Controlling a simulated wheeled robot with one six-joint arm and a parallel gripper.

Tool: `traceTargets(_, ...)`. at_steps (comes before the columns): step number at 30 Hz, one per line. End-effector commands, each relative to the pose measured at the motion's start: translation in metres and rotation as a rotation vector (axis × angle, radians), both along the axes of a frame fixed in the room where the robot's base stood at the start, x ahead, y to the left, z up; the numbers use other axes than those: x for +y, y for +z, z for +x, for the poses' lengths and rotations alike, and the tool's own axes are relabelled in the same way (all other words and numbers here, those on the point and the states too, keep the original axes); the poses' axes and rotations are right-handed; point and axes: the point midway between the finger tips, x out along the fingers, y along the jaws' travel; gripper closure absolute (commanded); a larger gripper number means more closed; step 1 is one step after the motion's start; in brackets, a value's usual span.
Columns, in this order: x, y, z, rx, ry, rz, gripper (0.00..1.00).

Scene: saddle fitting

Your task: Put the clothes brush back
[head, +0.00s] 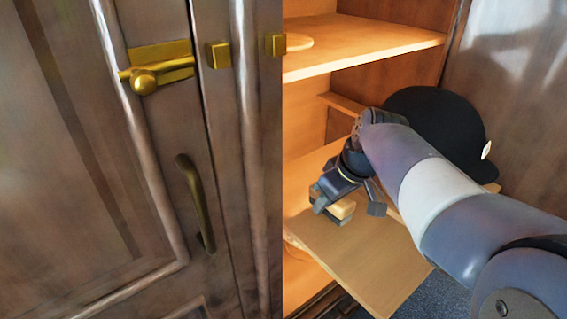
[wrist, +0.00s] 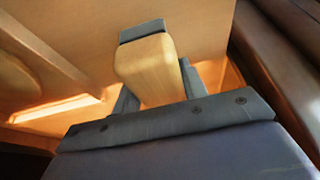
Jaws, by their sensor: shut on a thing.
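The clothes brush (head: 344,209) has a pale wooden body and shows between the fingers of my gripper (head: 346,203) in the head view. In the wrist view the wooden brush (wrist: 146,68) stands out from between the jaws, with a dark grey fingertip at its end. My gripper is shut on the brush, low over the wooden shelf board (head: 375,258) inside the open cabinet. I cannot tell whether the brush touches the board. My gripper hides part of the brush.
A dark rounded cap (head: 440,125) sits behind my arm on the right. An upper shelf (head: 365,45) is above my gripper. The board's front is bare.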

Motion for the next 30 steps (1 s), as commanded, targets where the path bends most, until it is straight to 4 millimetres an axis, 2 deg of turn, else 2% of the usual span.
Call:
traceTargets(12, 0.059, -0.002, 0.087, 0.001, 0.004, 0.000, 0.88)
traceTargets(15, 0.068, -0.001, 0.100, 0.001, 0.004, 0.000, 0.88)
traceTargets(22, 0.078, -0.001, 0.115, -0.001, 0.003, -0.001, 0.88)
traceTargets(29, 0.098, -0.001, 0.144, 0.000, 0.003, 0.000, 0.88)
traceTargets(30, 0.096, -0.011, 0.142, 0.001, 0.001, 0.000, 0.88)
